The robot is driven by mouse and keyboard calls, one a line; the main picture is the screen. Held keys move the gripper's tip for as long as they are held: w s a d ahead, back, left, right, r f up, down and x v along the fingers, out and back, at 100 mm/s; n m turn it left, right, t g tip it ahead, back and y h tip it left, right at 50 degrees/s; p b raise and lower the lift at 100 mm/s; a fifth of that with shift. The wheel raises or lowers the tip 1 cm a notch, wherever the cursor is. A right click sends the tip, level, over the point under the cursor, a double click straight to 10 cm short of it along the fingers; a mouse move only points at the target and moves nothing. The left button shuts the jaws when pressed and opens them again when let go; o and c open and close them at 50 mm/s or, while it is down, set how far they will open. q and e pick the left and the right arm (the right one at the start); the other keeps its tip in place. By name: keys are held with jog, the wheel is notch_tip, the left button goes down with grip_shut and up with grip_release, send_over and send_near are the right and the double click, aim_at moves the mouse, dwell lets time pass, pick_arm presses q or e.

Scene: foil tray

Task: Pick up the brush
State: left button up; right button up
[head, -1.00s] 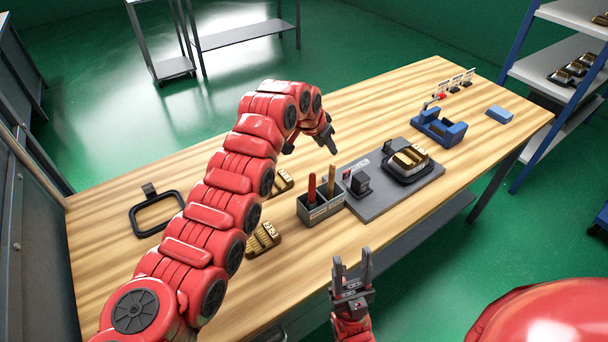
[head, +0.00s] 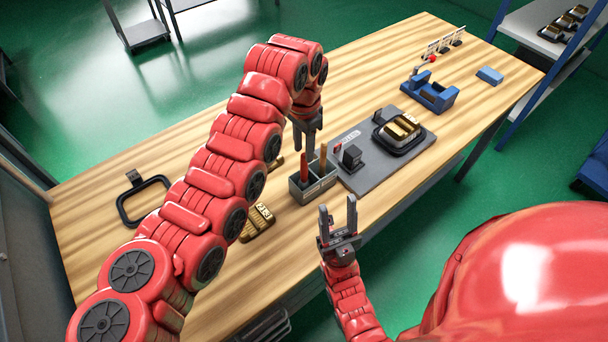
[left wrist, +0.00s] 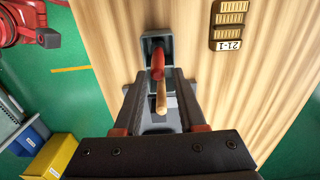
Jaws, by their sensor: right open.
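My left gripper (head: 306,146) points down just above the holder, fingers apart. My right gripper (head: 338,210) is open and empty at the table's front edge.
A grey board (head: 372,172) right of the holder carries a small black block (head: 351,157) and a black tray (head: 412,148) with gold pieces. A blue fixture (head: 435,95) stands farther right. A black frame (head: 125,212) lies at left, and gold pieces (head: 258,222) lie nearer.

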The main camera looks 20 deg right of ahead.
aim_at(304, 172)
pick_arm(q)
notch_tip(304, 172, down, 4)
jog(key=shift+p, duration=0.45)
jog(key=shift+s+f+p, duration=0.1)
jog(key=shift+f+p, duration=0.25)
jog(key=shift+p, duration=0.05)
notch_tip(304, 172, down, 4)
jog(key=p, duration=0.2)
jog(key=shift+s+f+p, duration=0.15)
jog(key=shift+f+p, duration=0.05)
jog(key=shift+p, duration=0.15)
jog(key=shift+f, duration=0.15)
grip_shut()
